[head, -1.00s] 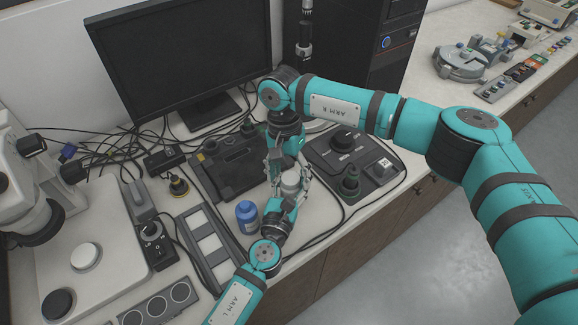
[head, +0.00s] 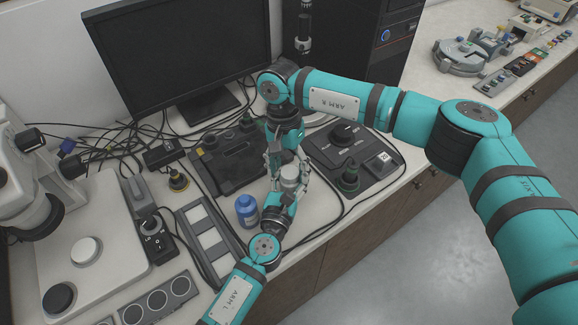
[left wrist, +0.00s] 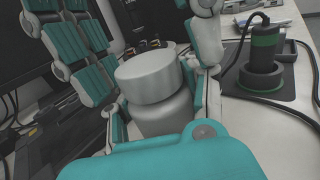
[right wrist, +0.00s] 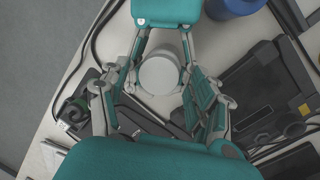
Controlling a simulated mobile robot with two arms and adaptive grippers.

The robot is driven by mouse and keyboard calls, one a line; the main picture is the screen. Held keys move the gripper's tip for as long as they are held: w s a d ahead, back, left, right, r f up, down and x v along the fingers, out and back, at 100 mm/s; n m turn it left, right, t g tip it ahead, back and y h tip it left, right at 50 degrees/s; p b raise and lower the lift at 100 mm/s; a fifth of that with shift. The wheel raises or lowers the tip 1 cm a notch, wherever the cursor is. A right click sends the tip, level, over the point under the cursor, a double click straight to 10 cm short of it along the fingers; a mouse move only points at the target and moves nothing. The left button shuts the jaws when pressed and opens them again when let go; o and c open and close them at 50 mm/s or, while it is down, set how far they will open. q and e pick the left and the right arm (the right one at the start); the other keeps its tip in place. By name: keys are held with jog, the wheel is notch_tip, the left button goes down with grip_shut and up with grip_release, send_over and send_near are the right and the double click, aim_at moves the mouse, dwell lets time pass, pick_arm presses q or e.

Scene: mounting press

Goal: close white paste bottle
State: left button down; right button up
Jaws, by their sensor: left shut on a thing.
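The white paste bottle (left wrist: 165,113) stands near the counter's front with its wide pale cap (left wrist: 147,76) on top; I cannot tell how tight the cap sits. It also shows in the head view (head: 290,174), and its round cap top shows in the right wrist view (right wrist: 159,73). My left gripper (head: 284,188) is shut on the bottle's body from the front. My right gripper (right wrist: 158,88) points down from above, its fingers spread on both sides of the cap with gaps visible. The fingers partly hide the bottle in the head view.
A blue bottle (head: 246,209) stands just left of my left gripper. A dark control box (head: 352,158) with knobs lies to the right, and a black device (head: 232,160) behind to the left. Cables run along the counter near its front edge. A monitor (head: 180,55) stands behind.

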jog(key=shift+r, duration=2.3)
jog(key=shift+o, duration=0.3)
jog(key=o, duration=0.5)
notch_tip(320, 180, up, 12)
jog(key=w+a, duration=0.1)
jog(key=shift+w+f, duration=0.15)
jog(key=shift+w, duration=0.25)
pick_arm(q)
jog(key=c, duration=0.7)
grip_release()
